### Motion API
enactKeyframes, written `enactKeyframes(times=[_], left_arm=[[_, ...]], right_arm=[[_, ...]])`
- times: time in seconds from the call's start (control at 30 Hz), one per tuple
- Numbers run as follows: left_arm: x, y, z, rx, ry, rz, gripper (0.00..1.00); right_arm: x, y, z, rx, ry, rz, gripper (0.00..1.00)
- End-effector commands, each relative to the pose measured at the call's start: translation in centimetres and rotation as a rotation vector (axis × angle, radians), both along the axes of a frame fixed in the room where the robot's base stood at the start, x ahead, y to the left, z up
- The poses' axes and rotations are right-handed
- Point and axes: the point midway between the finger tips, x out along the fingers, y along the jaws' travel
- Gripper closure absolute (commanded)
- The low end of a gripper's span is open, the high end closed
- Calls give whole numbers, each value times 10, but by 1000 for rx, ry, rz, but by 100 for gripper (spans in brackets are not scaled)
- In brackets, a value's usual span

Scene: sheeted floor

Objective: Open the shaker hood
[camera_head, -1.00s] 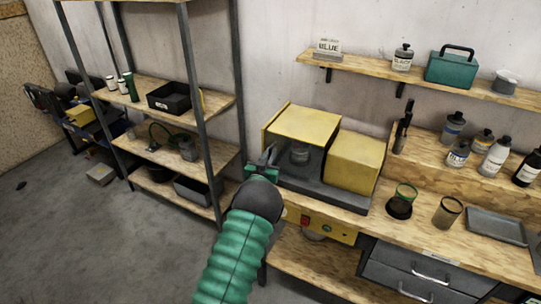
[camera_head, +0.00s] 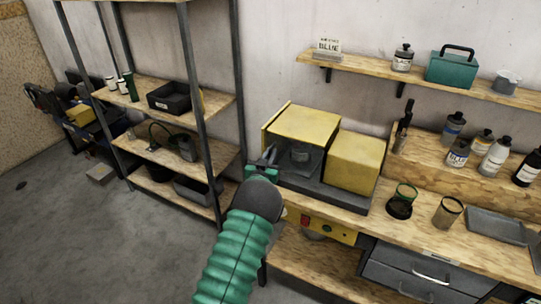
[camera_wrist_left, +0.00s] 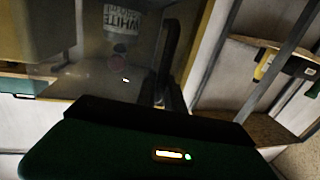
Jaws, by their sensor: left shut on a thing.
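The shaker (camera_head: 353,163) is a yellow box machine on a dark grey base on the workbench. Its hood (camera_head: 305,122) has a yellow top and a dark see-through front, and it looks down. A can (camera_head: 300,155) shows dimly through the front; in the left wrist view the can (camera_wrist_left: 122,20) bears an upside-down "WHITE" label. My left gripper (camera_head: 267,160) is at the hood's front left edge, shut on what looks like the hood handle. A dark upright bar, likely that handle (camera_wrist_left: 172,50), shows in the left wrist view. My right gripper is not in view.
The workbench (camera_head: 425,225) holds cups and a grey tray (camera_head: 497,225) right of the shaker. Several bottles stand on the raised shelf behind. A metal-framed shelf rack (camera_head: 205,110) stands close to the left of my arm. Open floor (camera_head: 110,245) lies at the left.

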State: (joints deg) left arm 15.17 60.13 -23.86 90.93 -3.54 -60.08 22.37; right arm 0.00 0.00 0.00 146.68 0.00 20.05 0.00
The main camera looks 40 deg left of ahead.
Motion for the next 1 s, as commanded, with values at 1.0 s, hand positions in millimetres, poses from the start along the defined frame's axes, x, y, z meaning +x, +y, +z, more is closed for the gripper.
enactKeyframes(times=[1.0], left_arm=[[24, -105, -6, -3, 2, -7, 100]], right_arm=[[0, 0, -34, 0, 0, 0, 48]])
